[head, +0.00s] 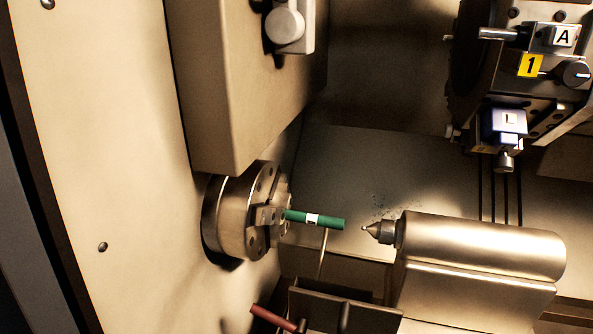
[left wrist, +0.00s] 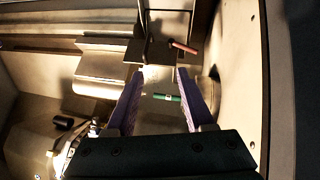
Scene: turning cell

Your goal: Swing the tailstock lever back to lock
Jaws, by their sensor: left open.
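The tailstock (head: 480,245) is a rounded metal body at the right of the head view, its pointed centre (head: 378,231) aimed left at a green bar (head: 330,222). The bar has a white band and sits in the chuck (head: 235,218); a gap separates its free end from the centre. I cannot make out a tailstock lever for certain. A reddish rod (head: 272,319) shows at the bottom edge and in the left wrist view (left wrist: 184,47). My left gripper (left wrist: 161,71) is open, with the green bar (left wrist: 168,98) seen between its purple fingers. My right gripper is not in view.
A tool turret (head: 525,70) with a yellow "1" label hangs at upper right. A large beige housing (head: 240,80) overhangs the chuck. A dark tray-like part (head: 345,312) lies low in front, and a thin upright rod (head: 322,255) stands below the bar.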

